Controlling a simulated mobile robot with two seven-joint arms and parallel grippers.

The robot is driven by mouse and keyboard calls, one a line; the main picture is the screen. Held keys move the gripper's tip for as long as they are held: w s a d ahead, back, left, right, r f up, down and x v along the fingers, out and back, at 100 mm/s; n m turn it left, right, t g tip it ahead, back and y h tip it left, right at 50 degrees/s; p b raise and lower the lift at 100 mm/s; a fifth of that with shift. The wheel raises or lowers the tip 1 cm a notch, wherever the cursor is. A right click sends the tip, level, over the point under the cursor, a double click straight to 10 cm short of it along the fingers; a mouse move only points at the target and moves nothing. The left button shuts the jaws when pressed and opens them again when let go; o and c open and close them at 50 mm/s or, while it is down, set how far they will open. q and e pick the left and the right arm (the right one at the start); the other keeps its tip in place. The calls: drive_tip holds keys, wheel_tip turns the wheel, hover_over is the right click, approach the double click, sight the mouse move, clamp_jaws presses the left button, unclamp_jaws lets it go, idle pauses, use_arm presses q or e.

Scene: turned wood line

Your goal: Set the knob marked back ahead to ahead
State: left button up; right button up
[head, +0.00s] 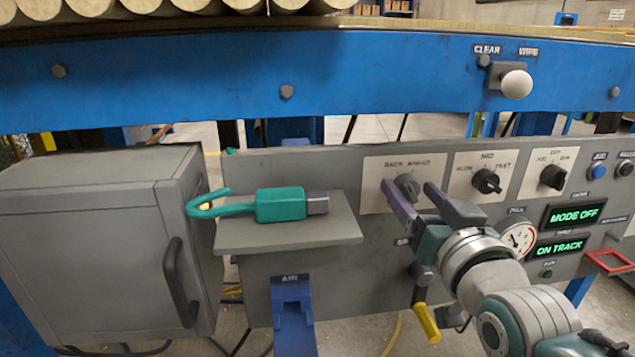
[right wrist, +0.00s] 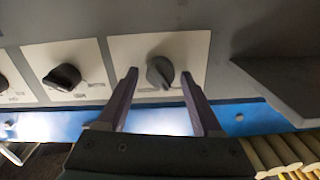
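The grey knob (head: 407,187) sits on a pale plate (head: 372,168) marked BACK AHEAD on the grey panel. In the right wrist view the same knob (right wrist: 160,72) shows near the top middle, its grip tilted a little off upright. My right gripper (head: 408,193) is open, with its two purple-grey fingers pointing at the knob. In the right wrist view the fingertips (right wrist: 160,73) stand on either side of the knob, with a gap on each side. I cannot tell which word the knob points to. My left gripper is not in view.
Two black knobs (head: 486,181) (head: 553,177) sit to the right on the panel. A shelf (head: 335,235) with a green-handled hook tool (head: 280,205) juts out on the left. A yellow-tipped lever (head: 426,322) hangs below my right gripper. A grey cabinet (head: 90,260) stands far left.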

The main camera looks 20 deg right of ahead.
clamp_jaws()
idle(0.3)
drive_tip(key=shift+m, duration=0.3)
drive_tip(key=shift+m+p, duration=0.45)
drive_tip(key=shift+m, duration=0.35)
drive_tip(key=m, duration=0.2)
drive_tip(key=shift+d+m+p, duration=0.1)
drive_tip(key=shift+m+p, duration=0.2)
drive_tip(key=shift+m, duration=0.1)
drive_tip(key=m, duration=0.3)
drive_tip(key=shift+f, duration=0.1)
drive_tip(key=m, duration=0.3)
drive_tip(key=shift+m, duration=0.5)
